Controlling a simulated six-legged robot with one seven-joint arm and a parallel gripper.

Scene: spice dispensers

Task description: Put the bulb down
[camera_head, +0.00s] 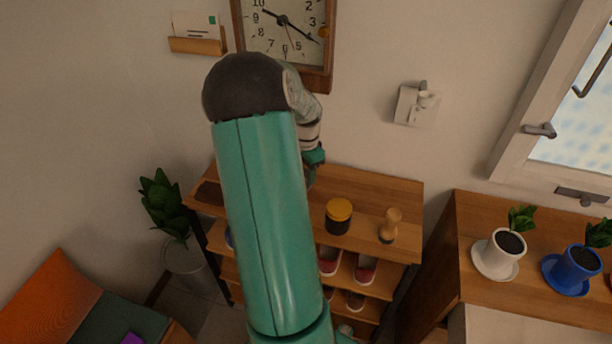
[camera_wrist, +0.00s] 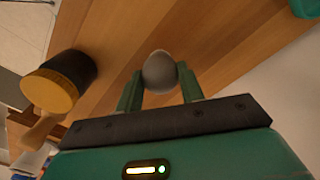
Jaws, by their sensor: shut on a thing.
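The bulb (camera_wrist: 158,72) is a rounded grey thing between the two green fingers of my gripper (camera_wrist: 160,80) in the wrist view. My gripper is shut on it. The wooden shelf top (camera_wrist: 215,35) fills the background behind the bulb; I cannot tell whether the bulb touches it. In the head view my arm hides the bulb, and only a little of my gripper (camera_head: 314,162) shows at the back of the shelf top (camera_head: 375,190), close to the wall.
Shoes (camera_head: 365,268) fill lower shelves. A wall clock (camera_head: 285,30) hangs above. Bare wood lies between my gripper and the jar (camera_wrist: 68,75).

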